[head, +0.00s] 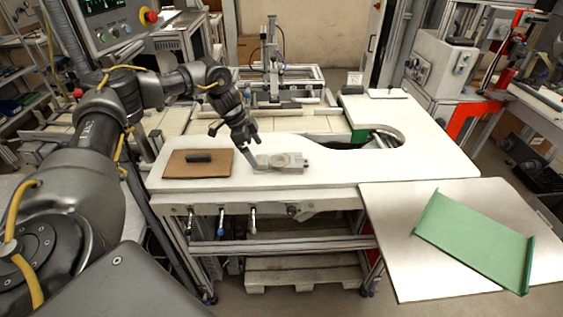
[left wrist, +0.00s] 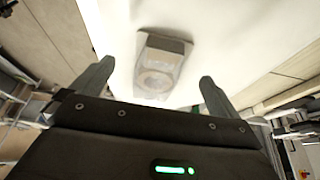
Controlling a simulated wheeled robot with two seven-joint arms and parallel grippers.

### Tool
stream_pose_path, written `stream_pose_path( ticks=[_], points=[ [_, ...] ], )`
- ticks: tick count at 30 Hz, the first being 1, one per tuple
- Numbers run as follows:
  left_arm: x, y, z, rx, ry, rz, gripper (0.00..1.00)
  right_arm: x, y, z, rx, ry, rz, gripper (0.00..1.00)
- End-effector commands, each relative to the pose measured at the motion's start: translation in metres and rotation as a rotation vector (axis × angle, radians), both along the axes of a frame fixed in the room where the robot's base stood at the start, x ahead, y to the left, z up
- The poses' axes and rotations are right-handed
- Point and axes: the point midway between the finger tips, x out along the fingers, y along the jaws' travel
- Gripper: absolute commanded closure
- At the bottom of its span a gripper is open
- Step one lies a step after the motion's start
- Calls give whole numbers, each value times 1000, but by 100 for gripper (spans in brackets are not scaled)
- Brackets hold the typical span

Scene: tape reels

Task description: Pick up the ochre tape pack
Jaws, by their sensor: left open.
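A small flat grey item (head: 292,160) with a round, faintly brownish disc on it lies on the white bench, right of the mat. It also shows in the left wrist view (left wrist: 160,66), beyond and between the fingers, with a tan-brown band at one end. It may be the ochre tape pack; its colour is too washed out to be sure. My left gripper (head: 246,160) is open, just left of and close to this item, fingers pointing down toward the bench. In the left wrist view nothing is held between the fingertips. My right gripper is not in view.
A brown mat (head: 178,171) with a dark block (head: 198,157) lies left on the white bench (head: 345,180). A round cutout (head: 384,139) opens at the bench's right. A green tray (head: 475,245) lies on a lower white table at right. Bench around the item is mostly clear.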

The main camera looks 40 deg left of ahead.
Motion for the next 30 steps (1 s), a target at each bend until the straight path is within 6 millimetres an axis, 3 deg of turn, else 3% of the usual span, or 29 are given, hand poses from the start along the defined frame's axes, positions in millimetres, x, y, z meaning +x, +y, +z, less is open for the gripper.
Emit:
stream_pose_path(
  ticks=[4,10,15,23,30],
  points=[
    [1,-1,-3,0,2,1,0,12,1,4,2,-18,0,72],
    [12,-11,-25,2,4,-1,0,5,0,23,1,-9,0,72],
    [15,-15,-44,1,1,1,0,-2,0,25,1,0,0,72],
    [16,-16,-47,0,0,2,0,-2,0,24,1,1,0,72],
    [16,-16,-47,0,0,2,31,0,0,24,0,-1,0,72]
  ],
)
